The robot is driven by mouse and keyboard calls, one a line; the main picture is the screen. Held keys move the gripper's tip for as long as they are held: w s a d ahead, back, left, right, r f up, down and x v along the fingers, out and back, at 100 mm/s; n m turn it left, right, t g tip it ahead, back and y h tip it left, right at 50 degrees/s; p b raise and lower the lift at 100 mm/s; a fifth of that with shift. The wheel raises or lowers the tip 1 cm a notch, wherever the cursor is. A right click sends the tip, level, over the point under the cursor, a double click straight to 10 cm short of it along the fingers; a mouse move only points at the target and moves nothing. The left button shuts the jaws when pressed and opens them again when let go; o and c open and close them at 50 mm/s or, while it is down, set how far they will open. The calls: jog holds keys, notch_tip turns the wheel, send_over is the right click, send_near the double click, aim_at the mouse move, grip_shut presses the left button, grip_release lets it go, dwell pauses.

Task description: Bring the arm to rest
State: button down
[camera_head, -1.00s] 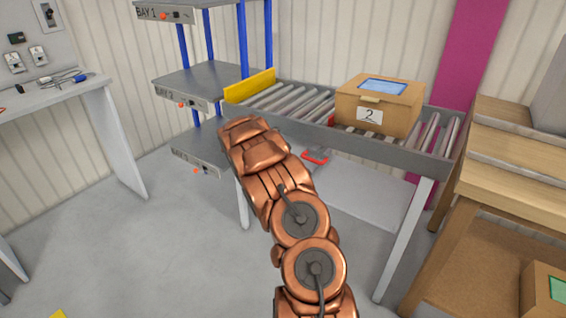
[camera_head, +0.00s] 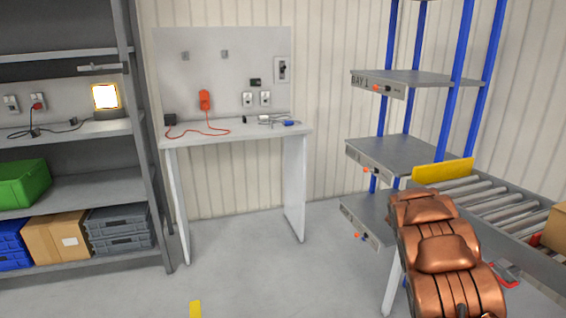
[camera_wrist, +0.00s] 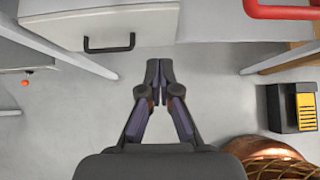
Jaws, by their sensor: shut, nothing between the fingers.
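My arm (camera_head: 440,245) is copper-coloured and shows at the lower right of the head view, in front of the roller conveyor. Its far end hides my gripper there. In the wrist view my gripper (camera_wrist: 159,75) points over the grey floor, its dark fingertips together and empty. It touches nothing that I can see. A copper part of my own body shows at the lower right of the wrist view.
The roller conveyor (camera_head: 485,203) with a yellow end plate (camera_head: 442,170) stands at right, beside a blue-post bay rack (camera_head: 405,155). A white workbench (camera_head: 240,132) and grey shelving (camera_head: 75,188) stand left. The wrist view shows a drawer with a black handle (camera_wrist: 109,44). Middle floor is open.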

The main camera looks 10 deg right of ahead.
jog(key=s+a+r+m+g+y, duration=0.1)
jog(key=s+a+r+m, duration=0.4)
jog(key=s+a, duration=0.25)
jog(key=s+a+r+m+g+y, duration=0.1)
jog(key=s+a+r+m, duration=0.45)
jog(key=a, duration=0.25)
jog(key=s+a+m+g+y, duration=0.2)
jog(key=s+a+m+y, duration=0.6)
jog(key=s+a, duration=2.15)
notch_tip(320, 180, up, 16)
jog(key=w+t+p, duration=0.1)
jog(key=w+p, duration=0.1)
jog(key=p, duration=1.2)
jog(key=shift+a+m+h+p, duration=0.3)
jog(key=shift+a+m+p, duration=0.05)
jog(key=shift+m, duration=0.1)
